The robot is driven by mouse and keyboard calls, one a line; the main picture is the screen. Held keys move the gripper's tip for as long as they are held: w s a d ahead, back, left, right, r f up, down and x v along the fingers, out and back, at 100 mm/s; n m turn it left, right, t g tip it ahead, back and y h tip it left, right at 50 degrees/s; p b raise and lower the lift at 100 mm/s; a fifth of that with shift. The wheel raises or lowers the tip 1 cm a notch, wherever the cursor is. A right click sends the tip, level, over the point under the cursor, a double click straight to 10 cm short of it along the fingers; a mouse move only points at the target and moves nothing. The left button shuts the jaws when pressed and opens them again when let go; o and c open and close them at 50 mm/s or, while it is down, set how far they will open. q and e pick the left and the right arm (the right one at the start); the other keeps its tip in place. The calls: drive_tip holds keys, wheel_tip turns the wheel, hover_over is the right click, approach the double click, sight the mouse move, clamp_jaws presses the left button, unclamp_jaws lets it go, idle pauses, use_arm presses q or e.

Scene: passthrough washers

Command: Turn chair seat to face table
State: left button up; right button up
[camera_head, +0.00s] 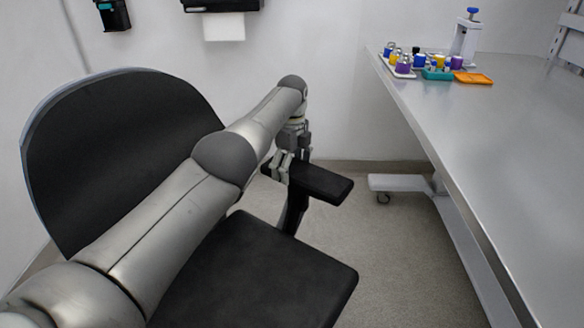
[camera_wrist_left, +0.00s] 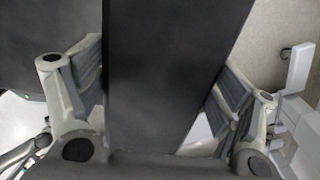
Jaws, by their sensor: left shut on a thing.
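A black office chair stands left of centre in the head view, with its backrest (camera_head: 110,140) at the far left and its seat (camera_head: 262,275) at the bottom. The seat's front edge points toward the lower right. My left arm crosses over the chair. My left gripper (camera_head: 285,168) is shut on the chair's far armrest (camera_head: 322,184). In the left wrist view the armrest (camera_wrist_left: 175,75) lies between both fingers. The steel table (camera_head: 490,150) is on the right, apart from the chair. My right gripper is not in view.
On the table's far end are a white tray (camera_head: 400,70) of coloured items, a teal tray (camera_head: 437,75), an orange tray (camera_head: 473,78) and a white device (camera_head: 467,40). A table foot with caster (camera_head: 400,183) is near the armrest. Floor (camera_head: 400,255) between chair and table is clear.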

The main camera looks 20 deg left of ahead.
use_arm(q)
drive_tip(key=shift+w+a+r, duration=0.1)
drive_tip(key=shift+w+r, duration=0.05)
idle(0.4)
drive_tip(key=o, duration=1.3)
drive_tip(key=shift+r, duration=3.65)
